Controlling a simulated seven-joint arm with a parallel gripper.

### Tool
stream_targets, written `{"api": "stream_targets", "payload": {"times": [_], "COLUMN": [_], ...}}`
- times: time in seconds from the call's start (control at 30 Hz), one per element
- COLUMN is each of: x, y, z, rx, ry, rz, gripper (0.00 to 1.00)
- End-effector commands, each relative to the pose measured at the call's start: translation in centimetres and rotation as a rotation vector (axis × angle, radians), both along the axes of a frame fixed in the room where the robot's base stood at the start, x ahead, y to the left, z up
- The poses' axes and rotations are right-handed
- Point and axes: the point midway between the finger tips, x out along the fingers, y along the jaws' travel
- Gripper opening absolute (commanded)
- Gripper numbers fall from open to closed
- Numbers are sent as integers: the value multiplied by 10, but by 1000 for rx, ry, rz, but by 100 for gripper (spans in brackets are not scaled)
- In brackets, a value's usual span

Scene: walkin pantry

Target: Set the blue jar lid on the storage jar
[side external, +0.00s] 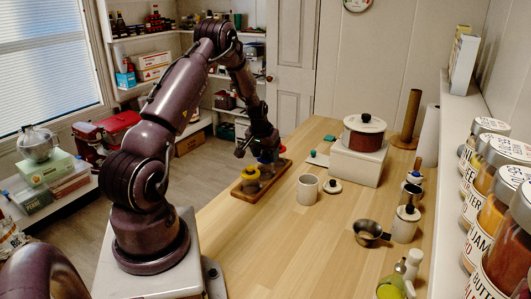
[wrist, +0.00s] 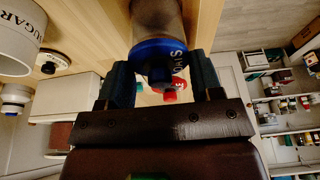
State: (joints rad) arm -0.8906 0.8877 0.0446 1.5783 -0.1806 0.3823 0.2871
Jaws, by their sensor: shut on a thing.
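My gripper (wrist: 160,62) is shut on the blue jar lid (wrist: 150,48), with one finger on each side of it. White lettering shows on the lid's face. The clear storage jar (wrist: 157,17) is directly beyond the lid and lined up with it; I cannot tell whether the lid is fully seated. In the side view my gripper (side external: 264,150) points down over the wooden tray (side external: 250,193), and the blue lid (side external: 264,159) shows small below it. The jar there is mostly hidden.
A yellow-topped jar (side external: 250,180) and a red lid (wrist: 181,84) are close to my gripper. The open white canister (side external: 308,192) and its black-knobbed lid (side external: 332,186) stand to the right. A white box (side external: 357,163) carries a lidded pot (side external: 364,134).

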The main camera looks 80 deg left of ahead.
Motion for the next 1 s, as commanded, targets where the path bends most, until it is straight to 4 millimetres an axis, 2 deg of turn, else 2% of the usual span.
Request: {"api": "stream_targets", "payload": {"times": [0.33, 0.37, 0.47, 0.67, 0.7, 0.73, 1.0], "x": [0, 0, 0, 0, 0, 0, 0], "y": [0, 0, 0, 0, 0, 0, 0], "z": [-6, -5, -5, -5, -5, -5, -3], "rx": [0, 1, 1, 0, 0, 0, 1], "ry": [0, -1, -1, 0, 0, 0, -1], "rz": [0, 0, 0, 0, 0, 0, 0], "gripper": [37, 66, 89, 89, 98, 100, 100]}}
